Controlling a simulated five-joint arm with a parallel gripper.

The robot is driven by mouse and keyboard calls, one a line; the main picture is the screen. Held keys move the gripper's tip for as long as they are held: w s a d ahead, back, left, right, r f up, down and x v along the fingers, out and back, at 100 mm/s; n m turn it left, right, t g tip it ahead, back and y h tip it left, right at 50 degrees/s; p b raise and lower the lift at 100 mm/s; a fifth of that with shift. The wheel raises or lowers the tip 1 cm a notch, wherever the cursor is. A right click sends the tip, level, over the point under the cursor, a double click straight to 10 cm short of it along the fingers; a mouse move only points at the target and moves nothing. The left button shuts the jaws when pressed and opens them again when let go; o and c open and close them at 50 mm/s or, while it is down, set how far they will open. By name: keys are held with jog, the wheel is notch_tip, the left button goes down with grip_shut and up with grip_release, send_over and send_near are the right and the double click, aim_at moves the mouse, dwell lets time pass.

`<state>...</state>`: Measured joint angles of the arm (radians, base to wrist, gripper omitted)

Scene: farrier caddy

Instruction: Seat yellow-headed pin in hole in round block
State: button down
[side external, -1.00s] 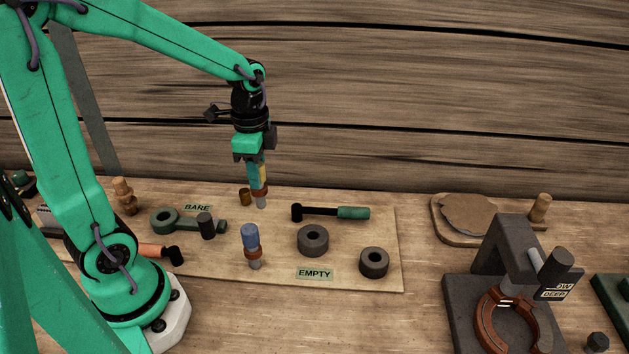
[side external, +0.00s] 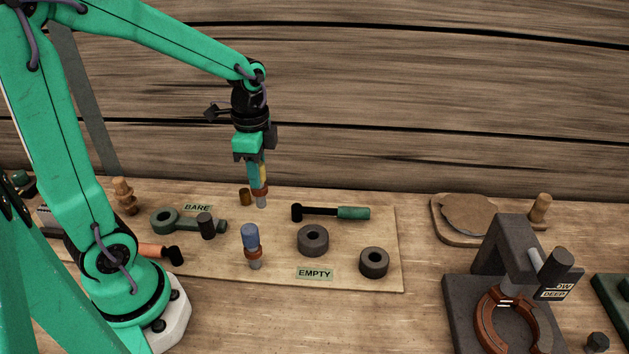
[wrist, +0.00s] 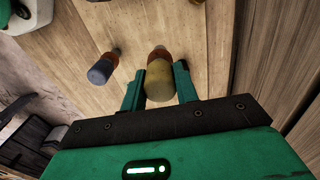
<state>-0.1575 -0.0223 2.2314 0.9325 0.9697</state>
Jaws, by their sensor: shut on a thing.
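The yellow-headed pin (side external: 263,174) has a yellow head, a reddish-brown collar and a grey tip. My gripper (side external: 258,166) is shut on its head and holds it upright, near the back of the wooden board. The yellow head (wrist: 159,82) also shows between the two green fingers (wrist: 160,88) in the wrist view. Whether the pin's tip touches the board, I cannot tell. Two dark round blocks with holes lie to the right: one round block (side external: 313,249) behind the EMPTY label and another round block (side external: 374,270) near the board's right front corner. Both holes look empty.
A blue-headed pin (side external: 252,236) stands in front of my gripper; it also shows in the wrist view (wrist: 101,71). A green-handled hammer (side external: 352,213) lies behind the blocks. A dark clamp stand (side external: 510,240) is right of the board.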

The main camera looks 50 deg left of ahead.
jog(key=shift+w+d+r+m, duration=0.25)
jog(key=shift+w+d+m, duration=0.1)
jog(key=shift+d, duration=0.1)
jog(key=w+d+r+m, duration=0.2)
jog(key=d, duration=0.3)
jog(key=w+d+r+m, duration=0.2)
jog(key=d+r+m, duration=0.1)
jog(key=d, duration=0.2)
jog(key=shift+w+d, duration=0.2)
jog(key=shift+w, duration=0.1)
jog(key=shift+f, duration=0.1)
jog(key=shift+f, duration=2.35)
jog(key=shift+f, duration=0.15)
jog(key=shift+f, duration=0.35)
jog(key=shift+f, duration=0.35)
jog(key=shift+f, duration=0.7)
jog(key=shift+f, duration=1.35)
dwell(0.9)
